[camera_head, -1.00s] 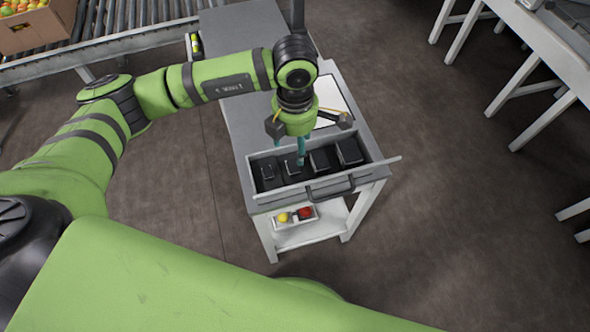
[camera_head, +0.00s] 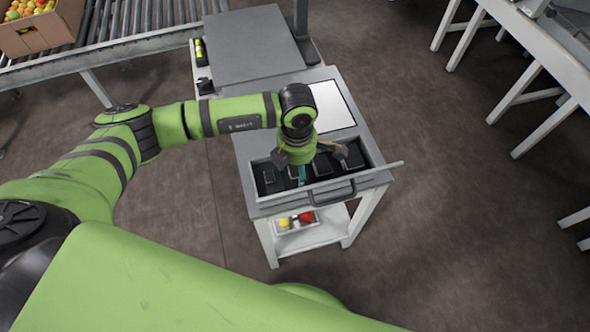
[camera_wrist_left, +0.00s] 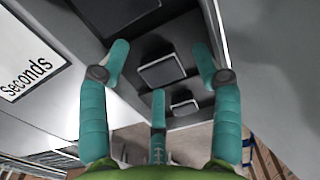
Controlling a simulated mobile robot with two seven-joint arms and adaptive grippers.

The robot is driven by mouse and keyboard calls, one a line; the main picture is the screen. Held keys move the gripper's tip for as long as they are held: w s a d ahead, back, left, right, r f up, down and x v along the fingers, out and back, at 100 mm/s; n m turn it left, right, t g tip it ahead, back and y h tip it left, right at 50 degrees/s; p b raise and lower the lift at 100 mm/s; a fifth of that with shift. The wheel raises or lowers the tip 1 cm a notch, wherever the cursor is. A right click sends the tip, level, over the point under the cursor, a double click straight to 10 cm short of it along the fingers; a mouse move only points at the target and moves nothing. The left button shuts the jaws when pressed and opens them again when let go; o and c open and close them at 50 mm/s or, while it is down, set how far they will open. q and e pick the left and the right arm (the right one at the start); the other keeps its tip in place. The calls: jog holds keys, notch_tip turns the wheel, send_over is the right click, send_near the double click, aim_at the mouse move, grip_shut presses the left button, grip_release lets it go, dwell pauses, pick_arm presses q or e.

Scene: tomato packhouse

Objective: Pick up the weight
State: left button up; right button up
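Several dark block-shaped weights of graded size lie in a row in the open drawer (camera_head: 377,176) of the grey cart. A small one (camera_head: 268,178) is at the left end and a larger one (camera_head: 353,156) at the right end. My left gripper (camera_head: 302,173) points down over the left-middle part of the drawer and partly hides the weights there. In the left wrist view its teal fingers (camera_wrist_left: 160,90) are spread, with a dark weight (camera_wrist_left: 163,71) between them and a smaller weight (camera_wrist_left: 184,106) nearer the lower finger. I cannot tell whether any finger touches. My right gripper is not in view.
The cart top has a pale panel (camera_head: 332,105) behind my gripper. A lower shelf holds a small tray (camera_head: 297,222) with yellow and red items. A roller conveyor with a cardboard box (camera_head: 30,32) of fruit is back left. White-legged tables stand at right; floor is open between.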

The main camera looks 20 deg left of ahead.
pick_arm(q)
grip_shut()
